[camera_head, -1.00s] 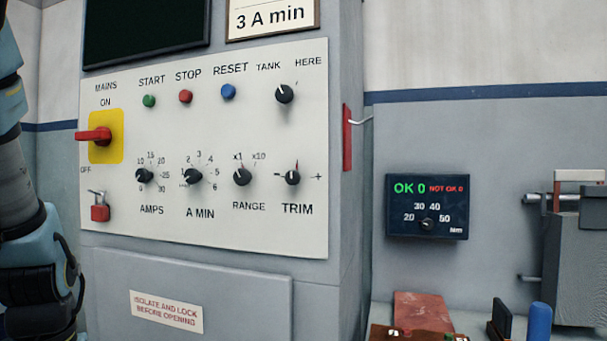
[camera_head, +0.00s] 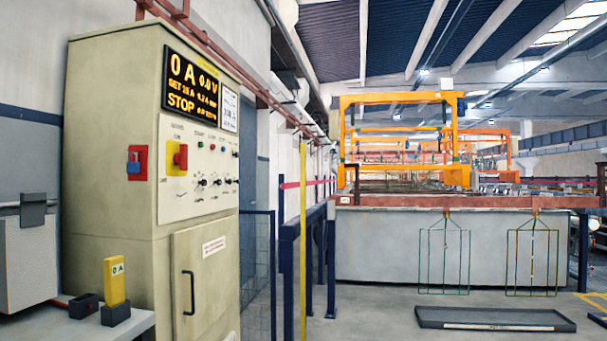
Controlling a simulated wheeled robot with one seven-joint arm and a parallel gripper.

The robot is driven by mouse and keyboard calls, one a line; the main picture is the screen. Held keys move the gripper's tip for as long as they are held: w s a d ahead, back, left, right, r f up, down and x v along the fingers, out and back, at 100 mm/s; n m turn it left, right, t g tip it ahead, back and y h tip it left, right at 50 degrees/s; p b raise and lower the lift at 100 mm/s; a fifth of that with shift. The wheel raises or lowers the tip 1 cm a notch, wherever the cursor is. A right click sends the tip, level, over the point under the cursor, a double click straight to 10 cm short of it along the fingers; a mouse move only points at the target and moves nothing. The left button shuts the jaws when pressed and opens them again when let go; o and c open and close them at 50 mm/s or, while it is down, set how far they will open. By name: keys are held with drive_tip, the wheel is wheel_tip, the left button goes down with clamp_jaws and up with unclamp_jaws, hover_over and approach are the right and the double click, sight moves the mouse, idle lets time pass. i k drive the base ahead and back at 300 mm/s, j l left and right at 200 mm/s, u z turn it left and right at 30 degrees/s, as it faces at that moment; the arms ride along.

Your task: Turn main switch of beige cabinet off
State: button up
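The beige cabinet (camera_head: 110,140) stands at the left, seen at an angle. Its front panel carries the main switch (camera_head: 181,157), a red handle on a yellow plate at the panel's upper left. The handle looks about upright, but its exact angle and the ON/OFF lettering are too small to read. The black display (camera_head: 195,85) above reads 0 A, 0.0 V and STOP. My gripper is not in view.
A red plate with a blue padlock-like piece (camera_head: 134,168) is on the cabinet's side. A yellow meter reading 0 A (camera_head: 116,282) stands on a bench (camera_head: 60,325) at the left. A yellow post (camera_head: 303,240) stands right of the cabinet. Floor at centre front is clear.

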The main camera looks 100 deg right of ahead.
sight(180, 158)
drive_tip(key=z, duration=2.25)
drive_tip(key=i+l+z, duration=0.15)
drive_tip(key=z, duration=0.3)
drive_tip(key=i+l+z, duration=0.15)
drive_tip(key=z, duration=0.3)
drive_tip(key=i+z, duration=0.25)
drive_tip(key=z, duration=0.2)
drive_tip(key=i, duration=1)
drive_tip(key=i+j, duration=0.1)
drive_tip(key=i, duration=0.9)
drive_tip(key=i+l+z, duration=0.2)
drive_tip(key=i+z, duration=0.2)
drive_tip(key=i, duration=0.3)
drive_tip(key=i+z, duration=0.45)
drive_tip(key=i, duration=0.25)
drive_tip(key=i+j+z, duration=0.4)
drive_tip(key=i, duration=0.3)
drive_tip(key=i+l, duration=0.15)
drive_tip(key=i, duration=0.3)
drive_tip(key=i+l+u, duration=0.1)
drive_tip(key=i, duration=0.35)
drive_tip(key=i+l, duration=0.2)
drive_tip(key=i, duration=0.2)
drive_tip(key=i+l+u, duration=0.1)
drive_tip(key=i, duration=0.35)
drive_tip(key=u, duration=4.3)
drive_tip(key=j, duration=0.85)
